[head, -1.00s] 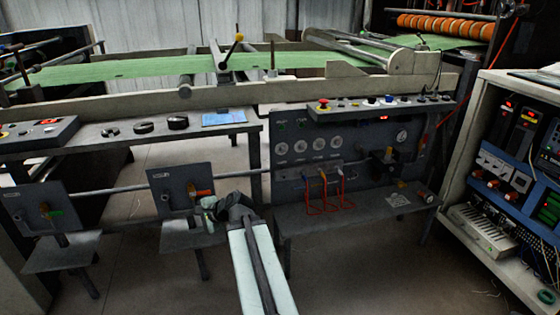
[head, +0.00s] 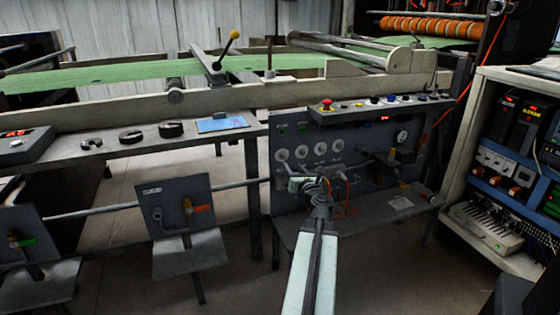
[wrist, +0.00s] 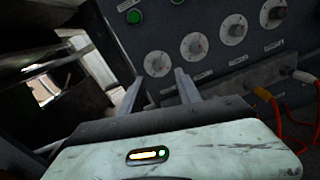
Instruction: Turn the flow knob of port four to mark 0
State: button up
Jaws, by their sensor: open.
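A row of several round pale flow knobs sits on the dark upright panel (head: 352,130). In the head view the rightmost knob (head: 338,145) is at the right end of the row. In the wrist view the knobs run from the left one (wrist: 157,63) up to the one at the upper right (wrist: 273,14). The port labels and marks are too small to read. My gripper (wrist: 160,76) is open and empty, its fingers pointing toward the panel below the leftmost knob. In the head view it is in front of the panel's lower part, below the knobs.
Hoses with orange and red parts (wrist: 268,102) plug in below the knobs, right of my gripper. A red button (head: 326,104) is on the ledge above. A plate with an orange-handled valve (head: 199,209) stands left. An open cabinet (head: 462,140) is at right.

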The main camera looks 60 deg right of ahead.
aim_at(284, 158)
jog(key=x, duration=0.7)
jog(key=shift+w, duration=0.35)
jog(key=shift+a, duration=0.1)
grip_shut()
jog(key=shift+w+a, duration=0.2)
jog(key=shift+s+d, duration=0.15)
jog(key=shift+s, duration=0.1)
jog(key=shift+n, duration=0.3)
